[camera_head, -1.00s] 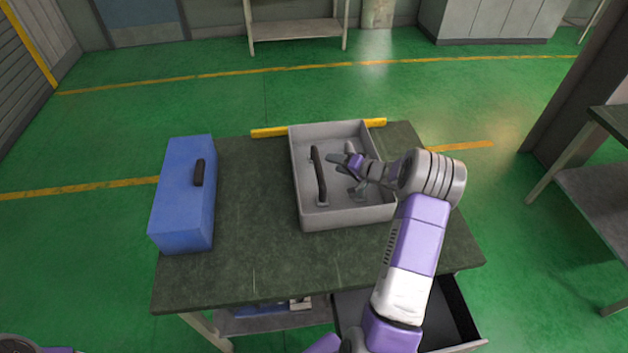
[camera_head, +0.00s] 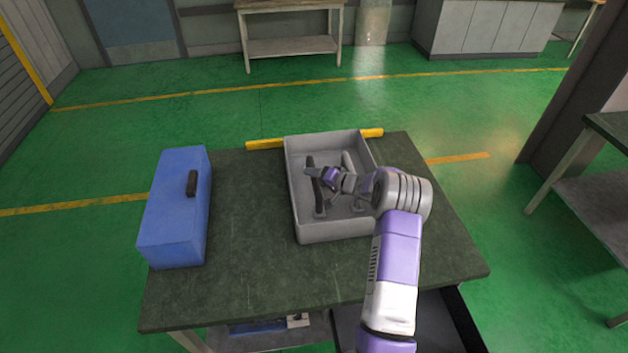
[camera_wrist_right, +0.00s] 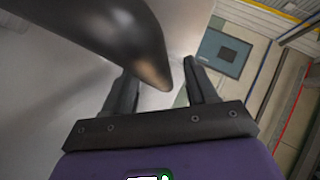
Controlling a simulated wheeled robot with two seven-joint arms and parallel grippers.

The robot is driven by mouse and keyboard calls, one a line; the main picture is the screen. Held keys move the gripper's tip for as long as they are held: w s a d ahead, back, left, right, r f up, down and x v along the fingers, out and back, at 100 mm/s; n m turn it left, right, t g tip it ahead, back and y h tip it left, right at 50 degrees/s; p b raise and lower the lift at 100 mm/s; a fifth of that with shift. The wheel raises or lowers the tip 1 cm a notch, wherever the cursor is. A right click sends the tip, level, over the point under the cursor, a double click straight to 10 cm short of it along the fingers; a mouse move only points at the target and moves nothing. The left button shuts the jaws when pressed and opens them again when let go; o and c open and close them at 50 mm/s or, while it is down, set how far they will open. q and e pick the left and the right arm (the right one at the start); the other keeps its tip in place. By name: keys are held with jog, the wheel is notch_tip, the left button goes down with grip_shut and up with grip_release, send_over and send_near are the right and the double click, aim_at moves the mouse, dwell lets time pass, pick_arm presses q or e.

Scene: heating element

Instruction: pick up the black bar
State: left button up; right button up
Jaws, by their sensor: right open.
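The black bar (camera_head: 320,200) is in the grey tray (camera_head: 340,229) on the table, toward the tray's left side. My right gripper (camera_head: 314,172) reaches into the tray from the right, at the bar, and covers part of it. In the right wrist view the bar (camera_wrist_right: 105,28) is large and close, and its rounded end shows at the mouth of my open jaws (camera_wrist_right: 163,80). I cannot tell whether the fingers touch it. My left gripper is out of view.
Another upright part (camera_head: 348,161) stands in the tray, partly behind my right gripper. A blue case (camera_head: 175,215) with a black handle stands on the table's left. The dark tabletop (camera_head: 250,225) between case and tray is clear. A yellow bar (camera_head: 265,144) shows behind the tray.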

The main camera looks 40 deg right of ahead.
jog(key=shift+r, duration=0.1)
grip_shut()
dwell(0.3)
